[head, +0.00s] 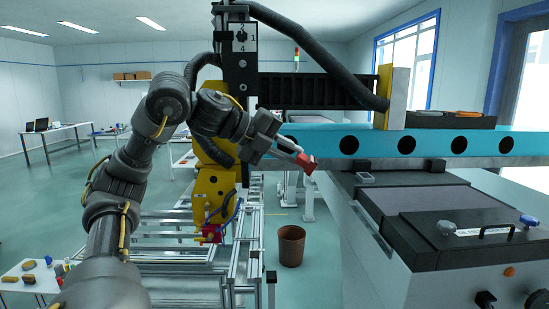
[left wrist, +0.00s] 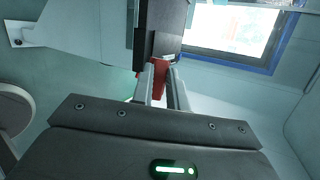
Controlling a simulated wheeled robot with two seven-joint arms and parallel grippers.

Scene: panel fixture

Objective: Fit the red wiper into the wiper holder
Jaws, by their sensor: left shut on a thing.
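In the head view my left gripper (head: 298,156) reaches in from the left and points right, in the air in front of the blue beam. It is shut on the red wiper (head: 307,163), a small red block at the fingertips. In the left wrist view the red wiper (left wrist: 158,88) shows between and beyond the two fingers, with a dark upright part behind it. I cannot tell whether the wiper touches that part. I cannot make out the wiper holder for certain. My right gripper is not in view.
The blue beam (head: 400,141) with dark round holes spans the right, above a grey machine bed (head: 430,205). A yellow machine arm (head: 211,185) hangs beside my left arm. A brown bin (head: 291,246) stands on the floor. A small table with loose items (head: 32,278) is at lower left.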

